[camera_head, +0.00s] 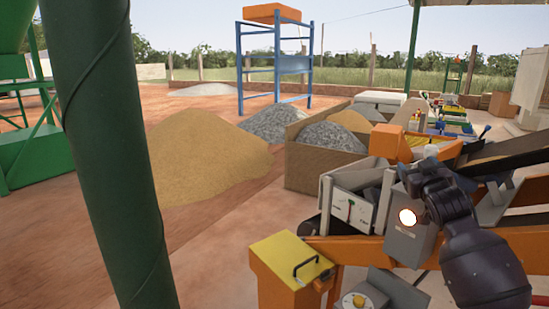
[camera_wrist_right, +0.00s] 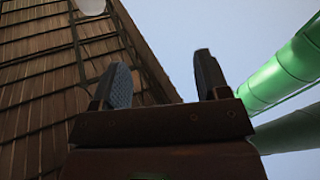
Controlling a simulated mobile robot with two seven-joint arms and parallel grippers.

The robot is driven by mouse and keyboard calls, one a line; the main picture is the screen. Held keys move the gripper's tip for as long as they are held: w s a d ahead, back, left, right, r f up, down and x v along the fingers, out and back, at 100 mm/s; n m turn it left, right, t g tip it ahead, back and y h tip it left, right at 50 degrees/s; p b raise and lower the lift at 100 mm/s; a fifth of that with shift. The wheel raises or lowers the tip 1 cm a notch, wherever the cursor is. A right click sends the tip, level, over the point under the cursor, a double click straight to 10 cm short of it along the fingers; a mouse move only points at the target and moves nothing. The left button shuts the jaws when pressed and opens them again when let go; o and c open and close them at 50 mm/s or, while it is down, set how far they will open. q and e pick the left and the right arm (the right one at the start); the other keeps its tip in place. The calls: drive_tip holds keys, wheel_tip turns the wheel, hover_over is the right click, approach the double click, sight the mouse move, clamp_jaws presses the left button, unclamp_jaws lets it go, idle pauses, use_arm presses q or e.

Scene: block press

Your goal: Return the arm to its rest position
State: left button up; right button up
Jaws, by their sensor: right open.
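My right arm (camera_head: 485,268) comes in from the lower right in the head view, dark and bent upward beside the orange machine frame. I cannot make out the fingertips there. In the right wrist view my right gripper (camera_wrist_right: 162,78) is open, its two dark fingers apart with nothing between them. Behind the fingers are a brown shingled surface and pale sky. A grey control box (camera_head: 400,243) with a glowing round button (camera_head: 408,217) sits just left of my right wrist in the head view; I cannot tell whether they touch. My left gripper is in neither view.
A green post (camera_head: 110,150) stands close at the left. A yellow lid with a handle (camera_head: 287,258) tops the orange frame (camera_head: 268,291). A second box with a round button (camera_head: 358,300) is at the bottom. Sand (camera_head: 207,160) and open ground lie beyond.

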drive_tip(key=s+a+f+n+g+y, duration=0.1)
drive_tip(key=s+a+f, duration=0.1)
drive_tip(key=s+f, duration=0.35)
drive_tip(key=s+a+f+n+y, duration=0.1)
drive_tip(key=s+a+f, duration=0.15)
drive_tip(key=f, duration=0.55)
drive_tip(key=s+a+f+m+g, duration=0.1)
drive_tip(key=s+a+f+g, duration=0.1)
drive_tip(key=s+f, duration=1.2)
drive_tip(key=s+a+f+m+g, duration=0.2)
drive_tip(key=s+f+g, duration=0.2)
drive_tip(key=s+f, duration=1)
drive_tip(key=s, duration=0.5)
drive_tip(key=shift+f+h, duration=0.3)
